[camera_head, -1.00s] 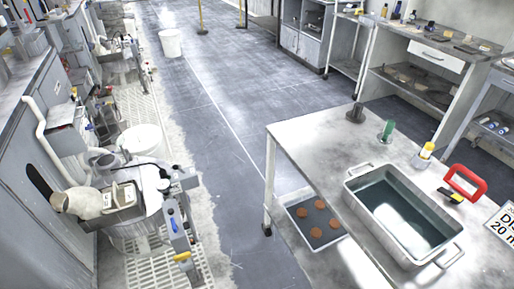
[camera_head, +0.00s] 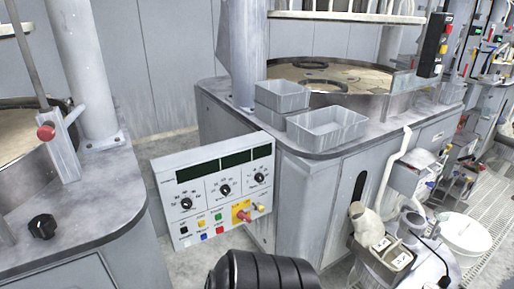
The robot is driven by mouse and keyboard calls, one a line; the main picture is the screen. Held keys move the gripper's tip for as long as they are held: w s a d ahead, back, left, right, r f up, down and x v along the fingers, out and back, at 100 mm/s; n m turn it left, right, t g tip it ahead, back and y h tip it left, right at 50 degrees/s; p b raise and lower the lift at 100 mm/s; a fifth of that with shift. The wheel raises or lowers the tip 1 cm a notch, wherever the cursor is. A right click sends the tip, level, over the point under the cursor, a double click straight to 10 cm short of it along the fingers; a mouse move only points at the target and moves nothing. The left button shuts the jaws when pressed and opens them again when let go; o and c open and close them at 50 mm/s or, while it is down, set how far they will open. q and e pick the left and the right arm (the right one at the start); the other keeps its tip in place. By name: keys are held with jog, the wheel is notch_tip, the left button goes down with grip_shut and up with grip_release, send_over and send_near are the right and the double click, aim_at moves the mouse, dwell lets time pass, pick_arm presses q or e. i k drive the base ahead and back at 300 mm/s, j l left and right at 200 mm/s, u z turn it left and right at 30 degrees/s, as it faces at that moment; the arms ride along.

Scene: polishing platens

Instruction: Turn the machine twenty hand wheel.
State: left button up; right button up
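No machine number is readable, so I cannot tell which machine is twenty. A black lobed knob (camera_head: 42,226) sits on the grey deck of the left machine, near its front edge. A red knob (camera_head: 46,131) is on a bracket beside that machine's round basin. I cannot tell whether either one is the hand wheel. A tilted control panel (camera_head: 217,190) with dark displays, dials, coloured buttons and a red-and-yellow switch stands between the two machines. Neither gripper shows; a black ribbed part at the bottom edge shows no fingers.
The right machine (camera_head: 300,172) has a round platen basin (camera_head: 318,80) and grey trays (camera_head: 327,127) on its deck. A jug (camera_head: 364,222) and a white bucket (camera_head: 465,238) stand at lower right. A narrow gap separates the machines, with the panel in it.

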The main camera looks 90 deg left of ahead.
aim_at(43, 226)
jog(key=u, duration=2)
